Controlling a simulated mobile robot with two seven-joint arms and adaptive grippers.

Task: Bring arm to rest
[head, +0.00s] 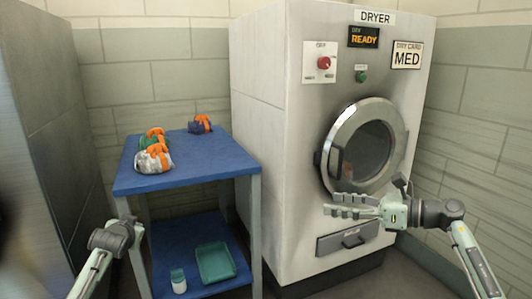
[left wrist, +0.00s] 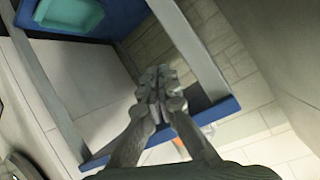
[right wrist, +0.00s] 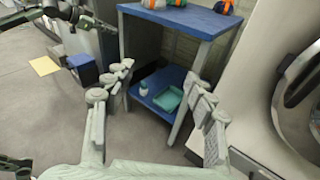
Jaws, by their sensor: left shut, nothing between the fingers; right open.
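My right gripper (head: 345,206) is open and empty in front of the dryer, below its round door. In the right wrist view its spread fingers (right wrist: 158,80) have nothing between them. My left arm comes in at the lower left of the head view, beside the blue table; its fingers are hard to make out there. In the left wrist view the left gripper (left wrist: 156,88) is shut and empty, close to the table's frame and blue edge.
The blue table (head: 190,182) holds bundled bags: white-orange (head: 153,159), green-orange (head: 150,138) and dark blue-orange (head: 200,124). Its lower shelf holds a green tray (head: 216,262) and white bottle (head: 178,281). The dryer (head: 270,120) has its round door (head: 366,146) shut.

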